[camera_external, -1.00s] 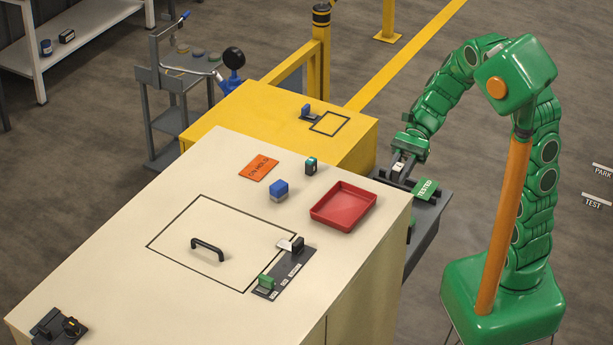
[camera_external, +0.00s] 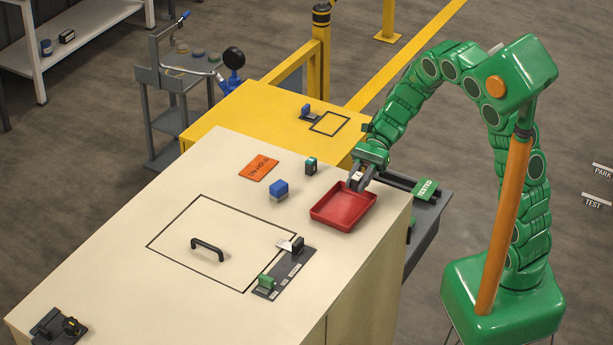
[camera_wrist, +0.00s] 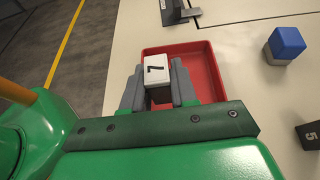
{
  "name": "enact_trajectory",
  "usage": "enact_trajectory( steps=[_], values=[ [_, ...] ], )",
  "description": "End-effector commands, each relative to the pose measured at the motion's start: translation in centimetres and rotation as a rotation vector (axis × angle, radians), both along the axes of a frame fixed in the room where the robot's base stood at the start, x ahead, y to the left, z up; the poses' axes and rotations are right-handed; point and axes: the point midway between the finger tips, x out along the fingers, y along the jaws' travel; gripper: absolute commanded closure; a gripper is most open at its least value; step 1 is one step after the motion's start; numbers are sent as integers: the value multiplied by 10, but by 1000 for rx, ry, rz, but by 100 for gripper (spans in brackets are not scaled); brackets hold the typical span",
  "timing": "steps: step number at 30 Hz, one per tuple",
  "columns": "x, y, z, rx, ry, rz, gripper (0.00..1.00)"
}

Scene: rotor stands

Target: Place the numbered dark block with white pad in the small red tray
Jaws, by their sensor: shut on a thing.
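My gripper (camera_wrist: 158,88) is shut on the numbered dark block with a white pad (camera_wrist: 157,70). The pad faces the wrist camera and bears a mark like a 7; the block's dark side shows just below it. In the external view my gripper (camera_external: 360,180) is at the back right edge of the small red tray (camera_external: 338,222), with the block largely hidden between the fingers. In the wrist view the red tray (camera_wrist: 208,75) lies behind and below the block. I cannot tell how high the block is above the tray floor.
A blue-topped block (camera_external: 279,188) and a dark block with a green side (camera_external: 310,166) stand left of the tray. An orange ON HOLD sign (camera_external: 259,168) lies beyond. The green TESTED sign (camera_external: 426,190) is at right.

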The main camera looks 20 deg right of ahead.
Motion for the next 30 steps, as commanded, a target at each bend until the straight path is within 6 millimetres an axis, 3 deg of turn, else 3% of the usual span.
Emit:
enact_trajectory(
  steps=[3, 16, 22, 30],
  values=[
    [5, 6, -12, -2, 3, 1, 100],
    [14, 17, -28, 0, 3, 1, 100],
    [14, 16, -54, -3, 5, 1, 100],
    [14, 16, -57, 1, 2, 1, 100]
  ],
)
